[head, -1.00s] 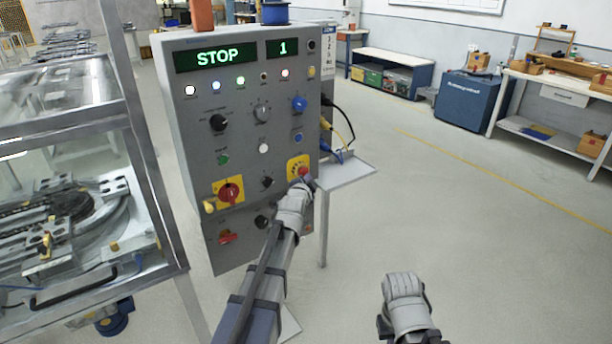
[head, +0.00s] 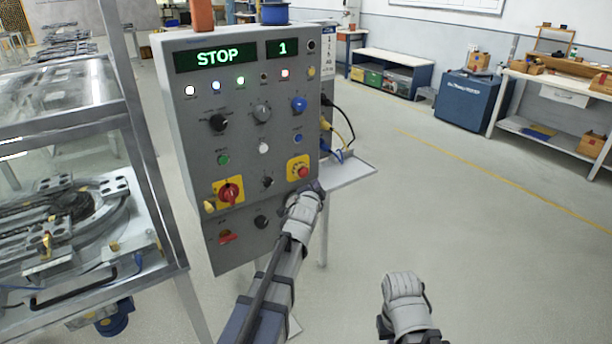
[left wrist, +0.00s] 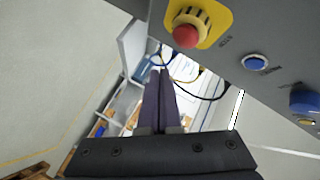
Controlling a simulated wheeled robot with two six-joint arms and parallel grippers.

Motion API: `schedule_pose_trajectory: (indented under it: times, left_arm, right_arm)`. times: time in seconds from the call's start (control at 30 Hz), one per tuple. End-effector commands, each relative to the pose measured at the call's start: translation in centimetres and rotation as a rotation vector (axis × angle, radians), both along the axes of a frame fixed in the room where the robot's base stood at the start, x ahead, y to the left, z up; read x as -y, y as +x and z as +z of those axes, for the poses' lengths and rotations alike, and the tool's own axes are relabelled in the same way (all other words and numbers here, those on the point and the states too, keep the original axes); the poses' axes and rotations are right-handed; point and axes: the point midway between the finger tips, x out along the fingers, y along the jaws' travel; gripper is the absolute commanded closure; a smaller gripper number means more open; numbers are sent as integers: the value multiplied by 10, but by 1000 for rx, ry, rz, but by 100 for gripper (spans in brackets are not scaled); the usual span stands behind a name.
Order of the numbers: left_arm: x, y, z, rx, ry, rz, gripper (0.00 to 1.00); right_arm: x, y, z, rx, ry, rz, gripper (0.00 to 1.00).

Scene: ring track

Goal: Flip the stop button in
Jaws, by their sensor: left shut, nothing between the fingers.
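The red stop button (head: 303,171) sits on a yellow plate at the lower right of the grey control panel (head: 240,132). It also shows at the top of the left wrist view (left wrist: 187,35), as a red cap on a yellow collar. I cannot tell whether it is pushed in. My left gripper (head: 317,188) is just below and right of the button, apart from it. In the left wrist view its fingers (left wrist: 160,78) are together and empty, pointing past the panel's edge. My right gripper (head: 404,283) hangs over the floor at lower right; its fingers cannot be made out.
The panel's display (head: 216,57) reads STOP and 1. A red rotary switch (head: 229,192) on yellow is left of the button. A small shelf (head: 346,171) with cables juts out at the panel's right. A glass-sided machine (head: 75,200) stands left. Floor at right is clear.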

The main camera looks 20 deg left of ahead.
Motion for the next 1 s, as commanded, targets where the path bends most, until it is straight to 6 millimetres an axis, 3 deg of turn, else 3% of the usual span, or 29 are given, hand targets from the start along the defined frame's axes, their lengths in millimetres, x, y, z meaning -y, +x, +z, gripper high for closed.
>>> schedule_pose_trajectory:
  times: [0.2,0.77,0.87,1.0]
  left_arm:
    - [14,-12,0,-1,0,-1,100]
    - [18,-14,-1,-6,-6,1,100]
    - [29,-24,-8,-64,-48,12,100]
    - [64,-66,-37,-276,-193,68,100]
  right_arm:
    - [0,0,0,0,0,0,100]
    - [0,0,1,0,0,0,100]
    - [0,0,7,0,0,0,100]
    - [0,0,24,0,0,0,100]
